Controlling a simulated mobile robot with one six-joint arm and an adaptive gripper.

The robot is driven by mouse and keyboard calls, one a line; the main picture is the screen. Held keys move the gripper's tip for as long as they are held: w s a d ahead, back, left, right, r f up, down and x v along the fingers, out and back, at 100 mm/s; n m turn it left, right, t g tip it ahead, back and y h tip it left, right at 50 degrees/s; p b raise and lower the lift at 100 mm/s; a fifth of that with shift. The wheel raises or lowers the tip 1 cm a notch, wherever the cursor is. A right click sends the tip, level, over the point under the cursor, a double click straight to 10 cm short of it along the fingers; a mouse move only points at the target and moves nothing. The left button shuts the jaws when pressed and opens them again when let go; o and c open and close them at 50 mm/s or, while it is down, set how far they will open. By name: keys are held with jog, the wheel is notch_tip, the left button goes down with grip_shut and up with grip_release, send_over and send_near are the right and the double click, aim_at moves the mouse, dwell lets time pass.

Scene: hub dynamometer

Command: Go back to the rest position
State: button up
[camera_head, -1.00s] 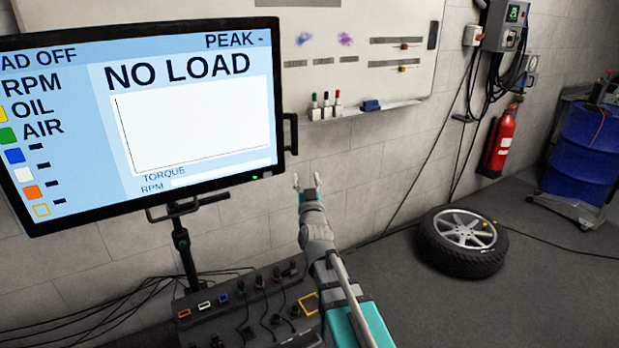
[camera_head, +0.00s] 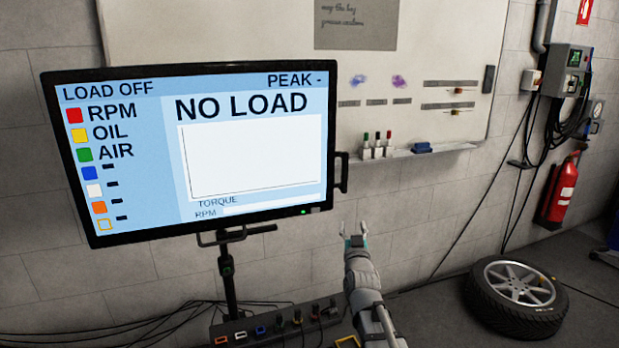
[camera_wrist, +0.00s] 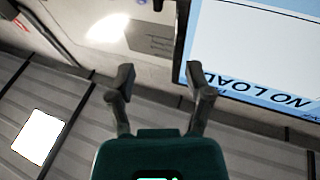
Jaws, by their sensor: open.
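My gripper (camera_head: 354,236) is raised in front of the block wall, to the right of the monitor's lower right corner in the head view. Its two fingers are spread apart with nothing between them. In the wrist view my gripper (camera_wrist: 160,85) also shows open and empty. The monitor (camera_head: 205,150) reads "NO LOAD" and "LOAD OFF", with RPM, OIL and AIR beside coloured squares. Part of its screen (camera_wrist: 250,50) shows upside down in the wrist view.
A control box (camera_head: 270,333) with several plugs and cables stands below the monitor, partly out of frame. A whiteboard (camera_head: 270,35) hangs behind. A tyre on a wheel (camera_head: 516,296) lies on the floor at right. A fire extinguisher (camera_head: 563,192) hangs on the wall.

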jog(key=s+a+f+n+g+y+p, duration=0.1)
jog(key=s+f+g+p, duration=0.1)
jog(key=s+f+g, duration=0.3)
jog(key=s+f+g+y+p, duration=0.1)
jog(key=s+f+g+p, duration=0.2)
jog(key=f+g, duration=0.35)
jog(key=s+d+f+g+p, duration=0.1)
jog(key=s+f+g, duration=0.1)
jog(key=s+g, duration=0.3)
jog(key=s+d+f+g+h+p, duration=0.1)
jog(key=s+g, duration=0.3)
jog(key=s, duration=0.7)
jog(key=shift+s+d+f+m+g+p, duration=0.15)
jog(key=shift+s+f+m+g+p, duration=0.2)
jog(key=shift+p, duration=0.3)
jog(key=shift+w, duration=0.1)
